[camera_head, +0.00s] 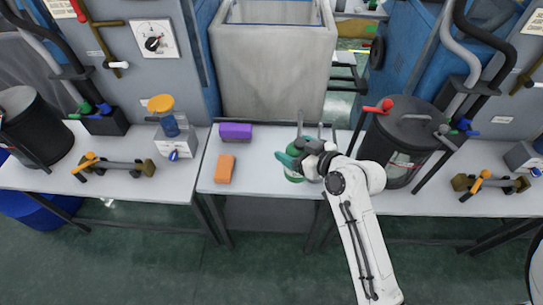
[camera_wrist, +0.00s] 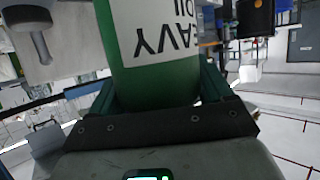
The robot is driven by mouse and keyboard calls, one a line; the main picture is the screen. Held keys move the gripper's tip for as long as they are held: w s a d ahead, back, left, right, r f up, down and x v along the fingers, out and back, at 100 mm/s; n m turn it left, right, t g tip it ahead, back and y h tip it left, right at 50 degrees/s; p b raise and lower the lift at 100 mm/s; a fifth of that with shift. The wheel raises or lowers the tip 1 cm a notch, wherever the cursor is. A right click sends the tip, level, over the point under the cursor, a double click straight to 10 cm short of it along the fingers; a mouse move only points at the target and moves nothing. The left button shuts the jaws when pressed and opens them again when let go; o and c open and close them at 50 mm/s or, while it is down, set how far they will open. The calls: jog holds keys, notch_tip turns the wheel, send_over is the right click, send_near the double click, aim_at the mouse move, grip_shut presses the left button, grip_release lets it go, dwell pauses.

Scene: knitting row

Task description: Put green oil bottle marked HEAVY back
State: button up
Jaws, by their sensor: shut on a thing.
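The green oil bottle (camera_head: 293,176) is at the middle table, partly hidden under my gripper (camera_head: 296,160). In the wrist view the green bottle (camera_wrist: 150,88) fills the space between my two fingers, and my gripper (camera_wrist: 158,98) is shut on it. Its white label shows upside down and reads "HEAVY" and "OIL", partly cut off by the frame. I cannot tell whether the bottle's base touches the tabletop.
An orange block (camera_head: 226,169) and a purple block (camera_head: 235,132) lie on the middle table (camera_head: 262,178), left of the bottle. A dark lidded drum (camera_head: 400,145) with a red-handled lever stands close to the right. A grey bin (camera_head: 272,75) is behind.

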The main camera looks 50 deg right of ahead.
jog(key=w+d+f+p, duration=0.1)
jog(key=w+f, duration=0.8)
jog(key=f, duration=0.2)
jog(key=shift+w+d, duration=0.2)
jog(key=shift+w, duration=0.2)
jog(key=shift+f, duration=0.15)
jog(key=shift+f, duration=0.1)
jog(key=o, duration=1.2)
jog(key=shift+c, duration=0.2)
